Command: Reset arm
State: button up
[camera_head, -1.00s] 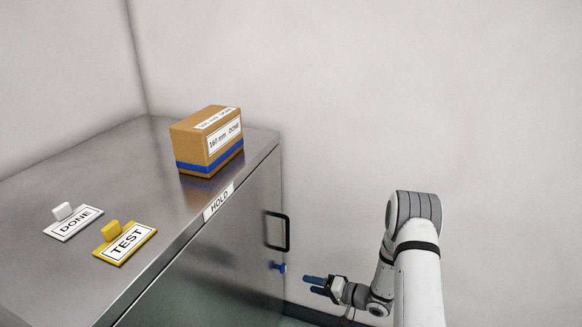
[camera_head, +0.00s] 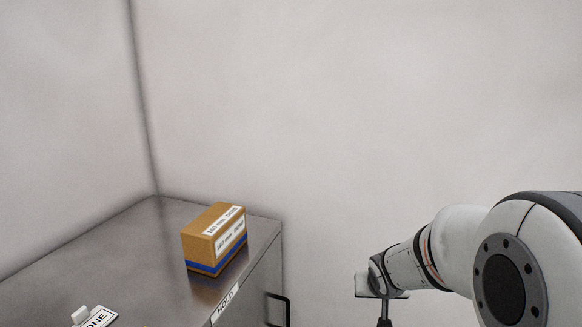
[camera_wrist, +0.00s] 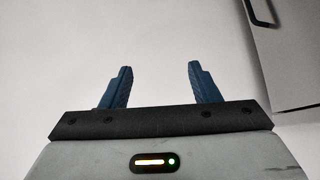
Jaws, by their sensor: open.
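My gripper (camera_wrist: 155,85) shows in the wrist view with its two blue fingers apart and nothing between them. A pale wall or floor surface lies behind the fingers. In the head view my arm is raised at the right, bent, and clear of the metal cabinet (camera_head: 130,255). The blue fingers are not visible in the head view; the wrist end is near the lower middle right.
A brown box (camera_head: 214,240) with a blue stripe stands on the cabinet top near its back right corner. The cabinet's black handle (camera_head: 288,310) faces my arm. Plain walls stand behind.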

jog(key=s+a+r+g+p, duration=0.1)
jog(key=s+r, duration=0.2)
jog(key=s, duration=0.4)
jog(key=s+a+r+n+g+y+p, duration=0.1)
jog(key=s+a+r+p, duration=0.1)
jog(key=s+r, duration=0.2)
jog(key=s+a+r+g+p, duration=0.2)
jog(key=s+r, duration=0.2)
jog(key=s, duration=0.6)
jog(key=shift+s, duration=0.3)
